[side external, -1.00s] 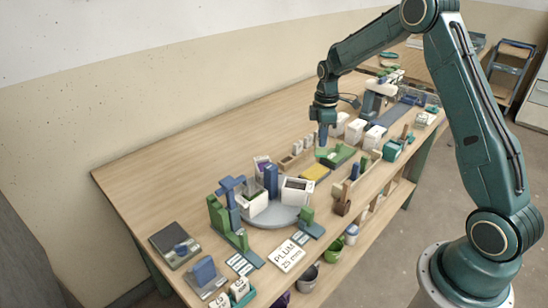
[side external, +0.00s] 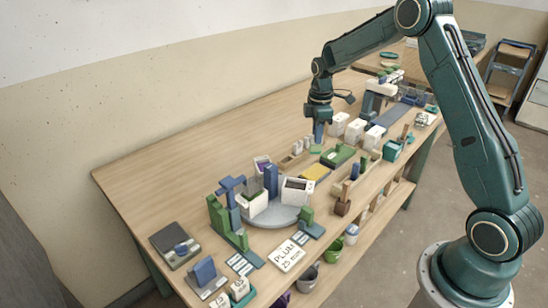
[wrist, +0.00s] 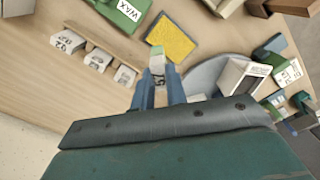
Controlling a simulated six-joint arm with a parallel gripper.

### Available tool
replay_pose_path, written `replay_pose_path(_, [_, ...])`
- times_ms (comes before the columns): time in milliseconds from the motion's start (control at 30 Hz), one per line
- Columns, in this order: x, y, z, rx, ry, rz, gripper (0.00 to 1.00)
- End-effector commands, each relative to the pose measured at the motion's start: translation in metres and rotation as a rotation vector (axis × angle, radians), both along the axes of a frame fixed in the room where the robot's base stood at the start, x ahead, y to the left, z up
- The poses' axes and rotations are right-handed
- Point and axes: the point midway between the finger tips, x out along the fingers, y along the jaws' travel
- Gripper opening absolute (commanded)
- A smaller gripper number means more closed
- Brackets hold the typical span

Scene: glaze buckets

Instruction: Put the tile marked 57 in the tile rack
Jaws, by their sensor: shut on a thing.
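My gripper (side external: 319,138) is above the table just right of the tile rack. In the wrist view my gripper (wrist: 158,88) has its blue fingers shut on a small white tile (wrist: 157,72) with a green end; its dark mark is too small to read for sure. The tile's green end (side external: 315,149) shows below the fingers in the side external view. The wooden tile rack (side external: 287,163) holds several white marked tiles; it also shows in the wrist view (wrist: 103,43), left of the held tile. I cannot tell whether the held tile touches the rack.
A green box marked WAX (wrist: 122,12) and a yellow sponge-like block (wrist: 172,38) lie close to the rack. A grey round turntable (side external: 275,214) with containers stands nearer. The table behind the rack is bare.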

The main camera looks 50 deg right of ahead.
Motion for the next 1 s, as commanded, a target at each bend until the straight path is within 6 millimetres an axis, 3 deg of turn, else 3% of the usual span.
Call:
replay_pose_path(500, [0.074, 0.028, 0.0, 0.0, -0.001, 0.54, 0.0])
replay_pose_path(700, [0.086, 0.035, -0.001, 0.001, 0.0, 0.652, 0.0])
replay_pose_path(1000, [0.088, 0.036, -0.001, 0.001, 0.0, 0.672, 0.0])
